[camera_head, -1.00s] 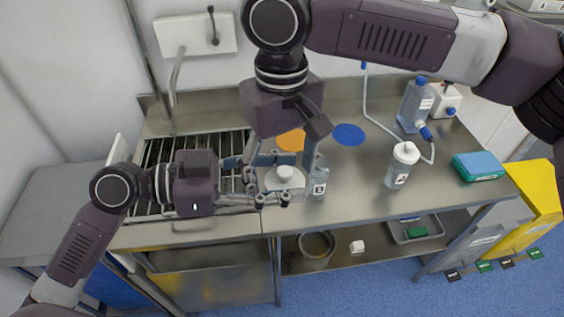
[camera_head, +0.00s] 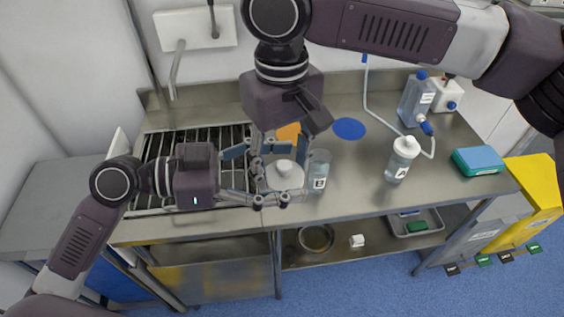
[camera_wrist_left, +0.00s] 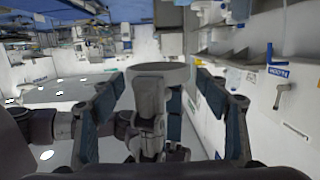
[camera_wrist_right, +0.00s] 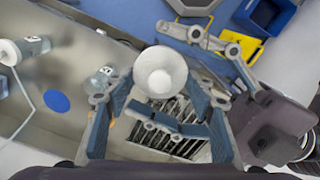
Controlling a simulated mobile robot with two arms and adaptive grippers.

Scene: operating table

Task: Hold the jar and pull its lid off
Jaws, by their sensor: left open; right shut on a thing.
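A jar with a white round knobbed lid (camera_head: 285,177) stands near the front of the steel worktop. In the right wrist view the lid (camera_wrist_right: 160,72) is between the pads of my right gripper (camera_wrist_right: 160,100). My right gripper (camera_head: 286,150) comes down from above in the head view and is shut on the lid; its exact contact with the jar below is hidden. My left gripper (camera_head: 258,174) is open at the left of the jar, its fingers spread apart. They also show wide apart in the left wrist view (camera_wrist_left: 160,95). The jar body is mostly hidden.
A clear beaker (camera_head: 319,172) stands close at the right of the jar. A white-capped bottle (camera_head: 402,160), a wash bottle (camera_head: 415,103) and a teal box (camera_head: 478,160) are farther right. A slatted rack (camera_head: 165,150) lies at the left. Orange and blue discs (camera_head: 348,128) lie behind.

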